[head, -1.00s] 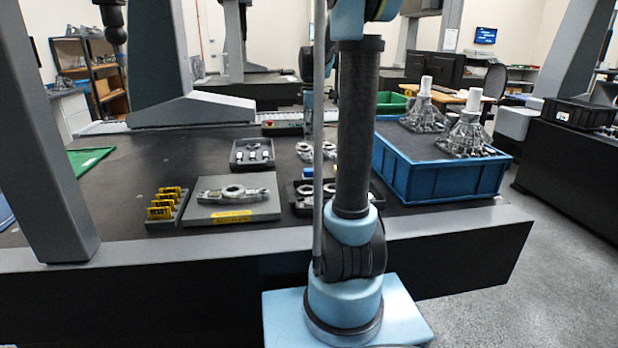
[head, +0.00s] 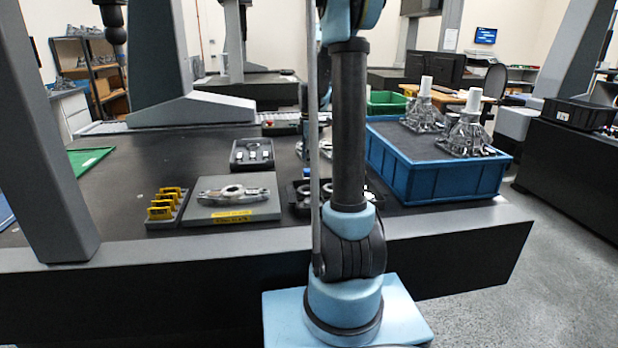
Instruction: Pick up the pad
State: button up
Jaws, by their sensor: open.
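I cannot single out the pad with certainty. A flat grey plate (head: 205,215) with a yellow label lies near the front of the dark table and bears a metal part (head: 236,191). To its right, a dark tray (head: 298,206) holds round metal parts and is partly hidden by my arm. A smaller dark tray (head: 236,163) with light pieces lies behind the plate. My arm rises across the middle of the view. Its far links pass behind the upright link, and I cannot make out my gripper there.
A rack of yellow-topped blocks (head: 168,205) stands left of the plate. A blue crate (head: 450,182) bearing metal castings (head: 470,138) stands at the table's right end. A grey gantry column (head: 48,160) rises at the left. The table's left middle is clear.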

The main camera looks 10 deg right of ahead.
aim_at(310, 169)
jog(key=shift+f, duration=3.3)
jog(key=shift+c, duration=0.6)
jog(key=c, duration=1.1)
notch_tip(310, 169, up, 10)
jog(key=shift+r, duration=0.1)
